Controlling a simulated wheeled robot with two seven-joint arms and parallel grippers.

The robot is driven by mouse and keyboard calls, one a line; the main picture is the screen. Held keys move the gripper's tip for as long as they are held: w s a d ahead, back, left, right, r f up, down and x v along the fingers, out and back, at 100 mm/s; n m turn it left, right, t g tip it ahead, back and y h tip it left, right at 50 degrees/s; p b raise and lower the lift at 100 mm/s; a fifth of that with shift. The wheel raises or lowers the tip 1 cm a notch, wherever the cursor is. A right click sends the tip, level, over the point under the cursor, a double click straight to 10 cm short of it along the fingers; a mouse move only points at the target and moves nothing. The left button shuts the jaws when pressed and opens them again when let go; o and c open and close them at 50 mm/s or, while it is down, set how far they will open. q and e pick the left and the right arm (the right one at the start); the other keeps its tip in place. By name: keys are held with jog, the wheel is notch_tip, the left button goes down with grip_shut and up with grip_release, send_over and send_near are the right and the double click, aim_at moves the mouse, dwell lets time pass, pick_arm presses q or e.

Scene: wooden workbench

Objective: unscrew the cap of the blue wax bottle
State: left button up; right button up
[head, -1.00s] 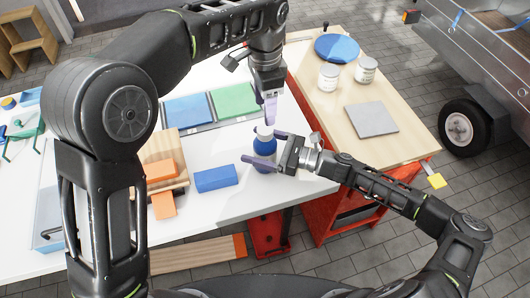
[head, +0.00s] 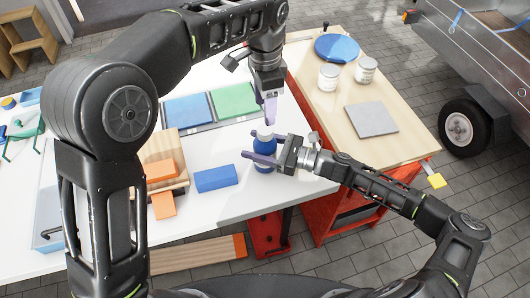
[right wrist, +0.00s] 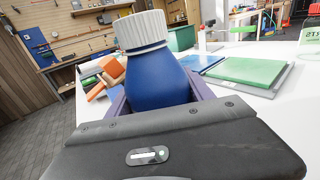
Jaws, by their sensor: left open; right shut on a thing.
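The blue wax bottle (head: 262,142) stands upright on the white table near its right edge. My right gripper (head: 262,158) comes in from the right and is shut on the bottle's body; the right wrist view shows the blue bottle (right wrist: 158,82) between its fingers. The white ribbed cap (right wrist: 142,30) is on top of the bottle in that view; in the head view it is mostly hidden by my left gripper. My left gripper (head: 269,115) is open and points down at the cap from above.
A blue block (head: 216,178) lies left of the bottle. Orange blocks (head: 163,204) lie farther left. Blue and green panels (head: 234,100) lie behind.

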grip_shut()
pick_arm(q)
jog(key=shift+a, duration=0.1)
jog(key=shift+w+a+f, duration=0.1)
jog(key=shift+a, duration=0.05)
jog(key=m, duration=0.5)
jog(key=shift+m, duration=0.3)
jog(key=m, duration=1.2)
jog(key=shift+d, duration=0.3)
jog(key=m, duration=0.5)
